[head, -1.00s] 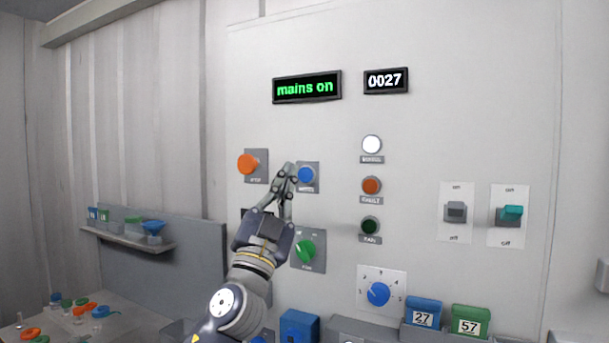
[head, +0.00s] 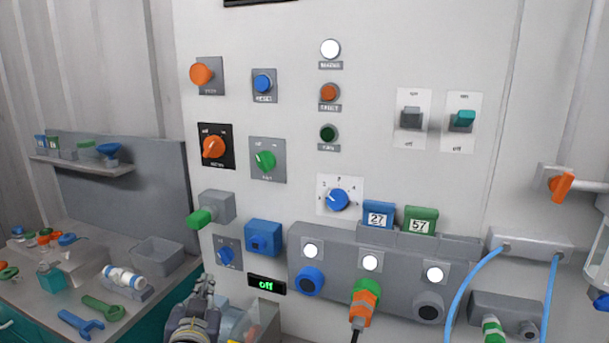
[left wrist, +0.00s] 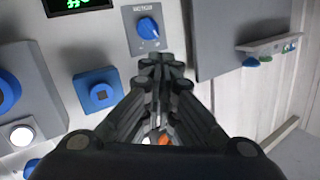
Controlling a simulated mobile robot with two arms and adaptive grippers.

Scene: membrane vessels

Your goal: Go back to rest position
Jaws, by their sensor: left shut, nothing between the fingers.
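My left gripper (head: 204,284) is low in the head view, in front of the lower left of the panel. Its fingers are together and empty, and it touches no control that I can see. It also shows in the left wrist view (left wrist: 162,62), just below a blue rotary knob (left wrist: 148,28). The same blue knob (head: 226,254) is above and right of the gripper in the head view. The blue reset button (head: 263,84) stands higher on the panel, well away from the gripper. My right gripper is not in view.
A grey bench (head: 160,312) at left holds a green wrench (head: 104,307), a blue wrench (head: 80,322) and a grey tray (head: 158,256). A grey socket box (head: 335,262) with a plugged orange-green connector (head: 364,300) juts from the panel. A small display (head: 266,284) reads "off".

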